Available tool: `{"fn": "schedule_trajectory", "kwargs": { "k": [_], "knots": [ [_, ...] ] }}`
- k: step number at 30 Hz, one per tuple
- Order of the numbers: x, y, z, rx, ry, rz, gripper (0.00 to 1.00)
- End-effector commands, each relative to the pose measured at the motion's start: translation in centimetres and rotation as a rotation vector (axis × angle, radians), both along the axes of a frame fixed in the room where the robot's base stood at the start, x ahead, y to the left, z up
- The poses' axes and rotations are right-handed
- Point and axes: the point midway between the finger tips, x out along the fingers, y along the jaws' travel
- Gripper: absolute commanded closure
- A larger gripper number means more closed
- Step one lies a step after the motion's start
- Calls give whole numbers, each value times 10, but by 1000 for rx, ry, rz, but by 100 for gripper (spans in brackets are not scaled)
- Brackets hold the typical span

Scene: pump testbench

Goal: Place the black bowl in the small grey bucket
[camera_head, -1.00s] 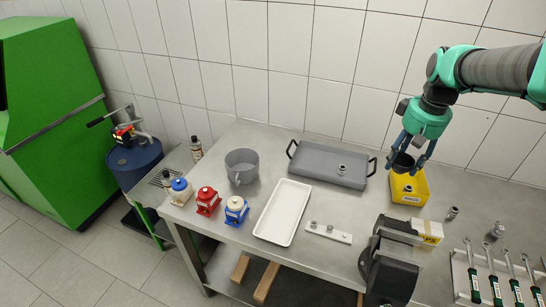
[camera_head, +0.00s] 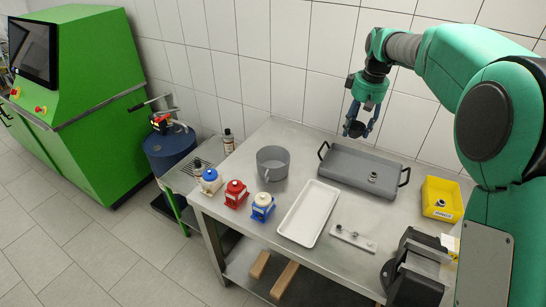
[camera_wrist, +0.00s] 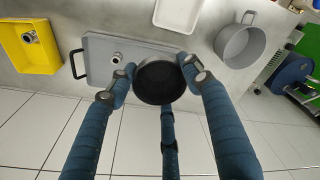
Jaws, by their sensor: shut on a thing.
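My gripper (camera_head: 357,122) is shut on the black bowl (camera_head: 356,130) and holds it in the air above the back of the table, over the grey tray's back edge. In the wrist view the black bowl (camera_wrist: 159,82) sits between my blue fingers, its round opening facing the camera. The small grey bucket (camera_head: 272,164) stands upright on the table, left of the bowl in the head view. In the wrist view the grey bucket (camera_wrist: 240,42) is at the upper right, apart from the bowl, and its visible inside looks empty.
A grey tray (camera_head: 345,178) with dark handles holds a small metal part. A white tray (camera_head: 308,214) lies in front of it. Red, blue and beige-topped pumps (camera_head: 236,194) stand near the bucket. A yellow bin (camera_head: 441,199) is at the right, and the tiled wall is close behind.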

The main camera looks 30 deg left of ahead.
Motion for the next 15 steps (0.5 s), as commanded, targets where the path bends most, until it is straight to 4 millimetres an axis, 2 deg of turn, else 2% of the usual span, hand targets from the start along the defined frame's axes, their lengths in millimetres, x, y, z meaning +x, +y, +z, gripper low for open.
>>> {"fn": "schedule_trajectory", "kwargs": {
  "k": [1,3,15],
  "knots": [
    [3,17,-3,0,-1,23,78],
    [5,39,-7,1,-1,54,78],
    [5,163,-34,1,0,228,78]
  ]
}}
